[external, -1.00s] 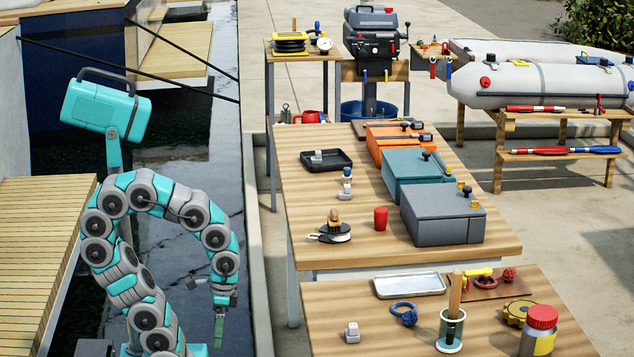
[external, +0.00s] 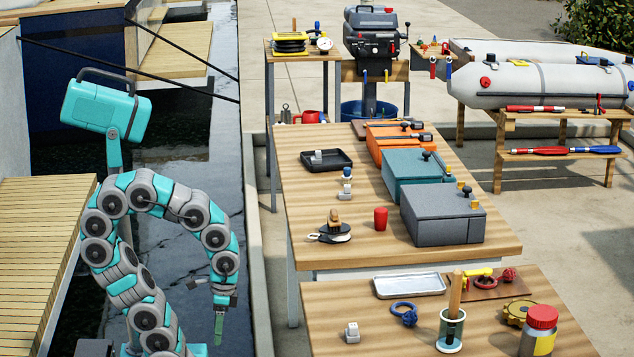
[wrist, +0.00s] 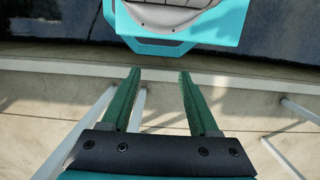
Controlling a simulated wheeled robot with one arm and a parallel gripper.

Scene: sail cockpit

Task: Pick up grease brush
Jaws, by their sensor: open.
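A wooden handle (external: 456,291), which looks like the grease brush, stands upright in a clear jar (external: 452,332) with a dark band on the front table. Its lower end is hidden inside the jar. My gripper (external: 218,330) hangs pointing down, well to the left of the front table and far from the jar. In the wrist view its two green fingers (wrist: 158,78) are apart with nothing between them. The brush does not show in the wrist view.
A longer table (external: 300,215) with boxes stands behind.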

